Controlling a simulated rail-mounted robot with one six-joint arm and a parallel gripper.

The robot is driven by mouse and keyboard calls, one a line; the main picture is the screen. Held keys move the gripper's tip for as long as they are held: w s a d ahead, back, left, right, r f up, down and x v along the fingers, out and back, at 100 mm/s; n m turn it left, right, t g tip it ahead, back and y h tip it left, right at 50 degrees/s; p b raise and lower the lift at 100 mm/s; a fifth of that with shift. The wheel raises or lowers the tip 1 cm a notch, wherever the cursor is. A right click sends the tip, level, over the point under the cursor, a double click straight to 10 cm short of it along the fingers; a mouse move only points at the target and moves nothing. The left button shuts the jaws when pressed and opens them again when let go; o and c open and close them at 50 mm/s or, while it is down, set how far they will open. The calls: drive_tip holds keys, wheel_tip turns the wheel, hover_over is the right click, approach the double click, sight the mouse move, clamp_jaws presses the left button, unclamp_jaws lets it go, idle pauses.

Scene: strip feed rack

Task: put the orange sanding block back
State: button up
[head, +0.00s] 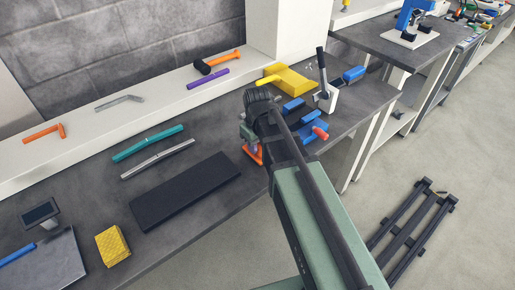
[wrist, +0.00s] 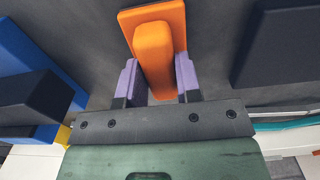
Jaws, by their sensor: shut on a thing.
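The orange sanding block (wrist: 153,50) has a flat base plate with a raised grip on it. My gripper (wrist: 157,80) is shut on the raised grip, one pale purple finger on each side. In the head view the sanding block (head: 253,153) shows as a small orange patch at the end of my arm, near the front edge of the bench, and my gripper (head: 249,138) is mostly hidden by the wrist. I cannot tell whether the block touches the bench top.
A black mat (head: 185,190) lies on the bench (head: 75,190) to the left. Blue blocks, one with a red-orange piece (head: 320,133), a white lever tool (head: 325,98) and a yellow object (head: 288,79) stand to the right. Teal (head: 148,143) and grey (head: 158,159) strips lie behind the mat.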

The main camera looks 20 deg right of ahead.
drive_tip(key=shift+f, duration=0.2)
drive_tip(key=o, duration=0.9)
drive_tip(key=shift+r, duration=0.1)
wheel_tip(320, 180, up, 13)
drive_tip(key=p, duration=1.2)
drive_tip(key=s+m, duration=0.4)
drive_tip(key=s, duration=0.6)
drive_tip(key=shift+s+f+m, duration=0.3)
drive_tip(key=shift+s, duration=0.1)
